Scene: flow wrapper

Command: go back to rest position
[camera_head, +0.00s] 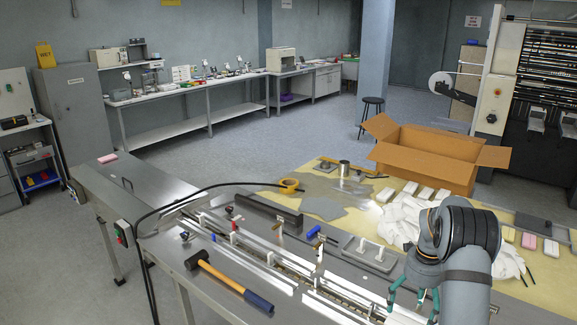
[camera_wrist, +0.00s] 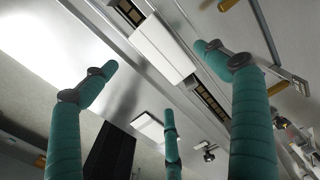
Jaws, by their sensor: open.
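My gripper (camera_head: 414,299) has teal fingers and hangs at the lower right in the head view, over the near end of the flow wrapper's bed. In the wrist view its three fingers (camera_wrist: 158,75) are spread apart with nothing held between them. A white block (camera_wrist: 163,47) lies beyond the fingertips on a dark slotted track. A smaller white piece (camera_wrist: 149,127) shows partly behind the middle finger. My arm covers part of the table at the right in the head view.
A hammer (camera_head: 228,283) lies on the steel bed (camera_head: 170,262). An open cardboard box (camera_head: 425,158), white cloth (camera_head: 401,222) and several white blocks stand on the yellow table behind. A yellow tape roll (camera_head: 290,185) lies near a black cable. Open floor (camera_head: 250,150) extends behind the machine.

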